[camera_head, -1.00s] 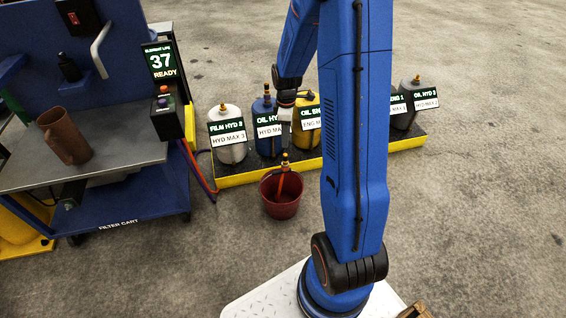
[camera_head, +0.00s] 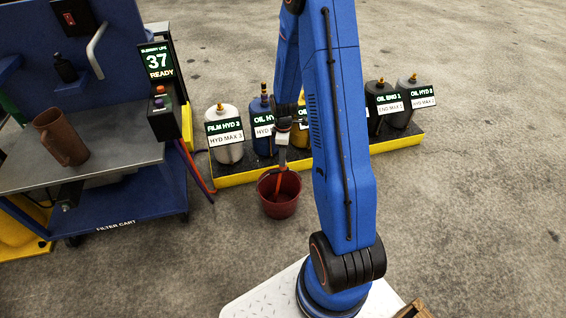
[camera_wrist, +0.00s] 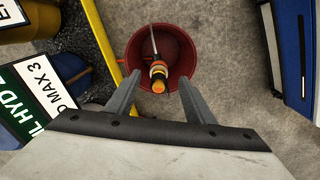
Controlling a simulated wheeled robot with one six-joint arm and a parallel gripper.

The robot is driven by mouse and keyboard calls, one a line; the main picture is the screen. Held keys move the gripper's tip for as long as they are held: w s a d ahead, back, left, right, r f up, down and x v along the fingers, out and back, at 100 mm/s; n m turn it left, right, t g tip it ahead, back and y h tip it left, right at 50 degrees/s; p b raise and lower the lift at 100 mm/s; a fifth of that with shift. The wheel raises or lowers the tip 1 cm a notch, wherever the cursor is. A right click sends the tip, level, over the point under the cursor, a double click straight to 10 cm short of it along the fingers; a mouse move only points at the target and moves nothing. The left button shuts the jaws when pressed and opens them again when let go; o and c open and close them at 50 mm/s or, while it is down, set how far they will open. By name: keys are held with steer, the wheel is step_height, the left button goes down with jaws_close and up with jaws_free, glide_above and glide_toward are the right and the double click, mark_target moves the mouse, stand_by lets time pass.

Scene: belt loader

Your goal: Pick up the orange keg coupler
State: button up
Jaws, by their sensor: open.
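The orange keg coupler (camera_head: 279,182) stands leaning in a red bucket (camera_head: 281,208) on the floor. In the wrist view the coupler (camera_wrist: 158,72) shows an orange end facing the camera, dark and light bands, and a thin rod toward the bucket's far rim. The red bucket (camera_wrist: 186,55) surrounds it there. My gripper (camera_head: 281,160) is over the bucket, partly overlapping the coupler's upper part. In the wrist view my gripper (camera_wrist: 160,82) is open, and the coupler's end appears between the fingertips. I cannot tell the remaining depth gap. No contact is visible.
A yellow-edged platform (camera_head: 235,178) with several labelled containers stands just behind the bucket. The filter cart (camera_head: 112,216) is at left, with a brown jug (camera_head: 60,139) on top. Hoses (camera_head: 196,170) hang from its side. Open floor lies right of the platform.

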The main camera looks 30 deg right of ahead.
step_height(320, 180, down, 4)
steer(key=shift+w+f, duration=0.1)
jaws_close()
stand_by(0.4)
step_height(320, 180, up, 10)
steer(key=shift+r, duration=0.1)
stand_by(0.4)
